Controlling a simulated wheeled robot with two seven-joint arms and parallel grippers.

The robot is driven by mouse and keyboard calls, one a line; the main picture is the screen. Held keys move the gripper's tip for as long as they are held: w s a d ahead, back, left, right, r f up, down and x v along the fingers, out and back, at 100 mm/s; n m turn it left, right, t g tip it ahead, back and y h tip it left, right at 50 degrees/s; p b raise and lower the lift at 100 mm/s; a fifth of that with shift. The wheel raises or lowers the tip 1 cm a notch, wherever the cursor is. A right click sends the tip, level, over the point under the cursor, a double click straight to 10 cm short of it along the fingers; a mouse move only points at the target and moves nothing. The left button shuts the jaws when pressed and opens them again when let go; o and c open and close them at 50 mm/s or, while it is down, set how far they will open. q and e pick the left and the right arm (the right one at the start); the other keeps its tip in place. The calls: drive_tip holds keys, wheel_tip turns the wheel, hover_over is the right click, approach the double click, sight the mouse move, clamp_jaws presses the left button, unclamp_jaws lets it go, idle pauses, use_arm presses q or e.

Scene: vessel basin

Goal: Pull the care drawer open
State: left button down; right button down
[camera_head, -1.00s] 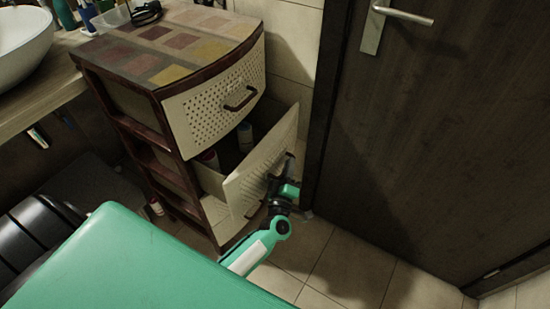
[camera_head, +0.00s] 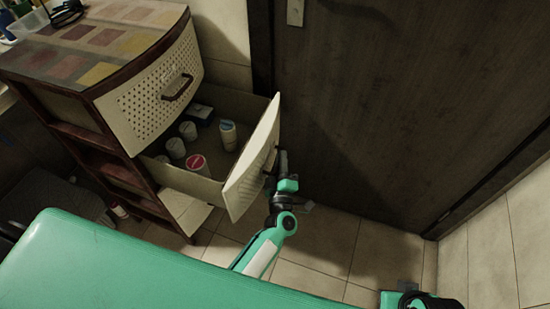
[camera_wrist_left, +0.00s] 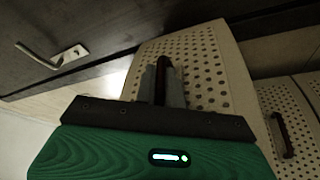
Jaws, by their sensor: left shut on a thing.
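The care drawer (camera_head: 250,165) is the middle drawer of a cabinet, with a cream perforated front. It stands well out, and its inside shows in the head view. My left gripper (camera_head: 278,163) is at the outer face of this front. In the left wrist view its fingers (camera_wrist_left: 162,85) are shut on the dark handle (camera_wrist_left: 163,64) of the perforated drawer front (camera_wrist_left: 208,62). In the head view the handle is mostly hidden by the gripper. Part of my right arm shows at the bottom right; its jaws cannot be made out.
Inside the drawer stand several white containers, among them one with a pink lid (camera_head: 197,166) and a bottle (camera_head: 228,135). The upper drawer (camera_head: 150,95) is shut. A dark door (camera_head: 390,90) rises close behind the open drawer. Tiled floor (camera_head: 325,250) is clear to the right.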

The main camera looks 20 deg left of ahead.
use_arm(q)
drive_tip(key=shift+d+f, duration=0.1)
drive_tip(key=shift+d, duration=0.1)
drive_tip(key=c, duration=1.5)
unclamp_jaws()
drive_tip(key=shift+v, duration=6.95)
